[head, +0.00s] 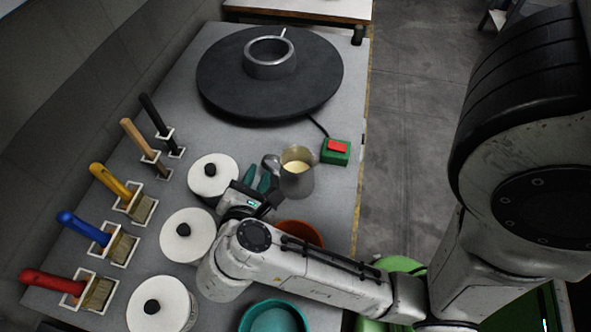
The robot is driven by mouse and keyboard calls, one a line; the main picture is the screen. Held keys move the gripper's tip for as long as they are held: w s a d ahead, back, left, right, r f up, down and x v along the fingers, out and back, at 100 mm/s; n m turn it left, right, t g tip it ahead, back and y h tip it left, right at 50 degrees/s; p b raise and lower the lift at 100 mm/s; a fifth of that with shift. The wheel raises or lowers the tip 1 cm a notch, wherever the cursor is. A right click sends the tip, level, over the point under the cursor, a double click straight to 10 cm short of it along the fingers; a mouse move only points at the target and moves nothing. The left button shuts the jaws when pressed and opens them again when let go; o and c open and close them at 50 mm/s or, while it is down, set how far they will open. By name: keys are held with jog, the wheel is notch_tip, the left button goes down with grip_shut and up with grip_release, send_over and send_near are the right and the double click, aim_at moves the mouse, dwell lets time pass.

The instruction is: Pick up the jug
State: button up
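The jug (297,180) is a grey metal vessel with pale yellow liquid in it. It stands upright on the grey table, right of centre, with its handle on its left side. My gripper (258,176) is just left of the jug, low over the table. Its two dark teal fingers are apart with a gap between them, and they point toward the handle side. I cannot tell whether a finger touches the handle. My wrist hides part of the table below.
White lidded pots (213,172) stand left of my gripper. An orange bowl (303,231) and a teal bowl (273,318) sit near my arm. A green box with a red button (336,149) is right of the jug. A black turntable (218,88) lies behind; brushes line the left.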

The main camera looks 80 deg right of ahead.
aim_at(265, 159)
jog(key=shift+p+x, duration=1)
jog(key=shift+x, duration=2.55)
jog(key=shift+s, duration=0.2)
jog(key=shift+r, duration=0.1)
grip_shut()
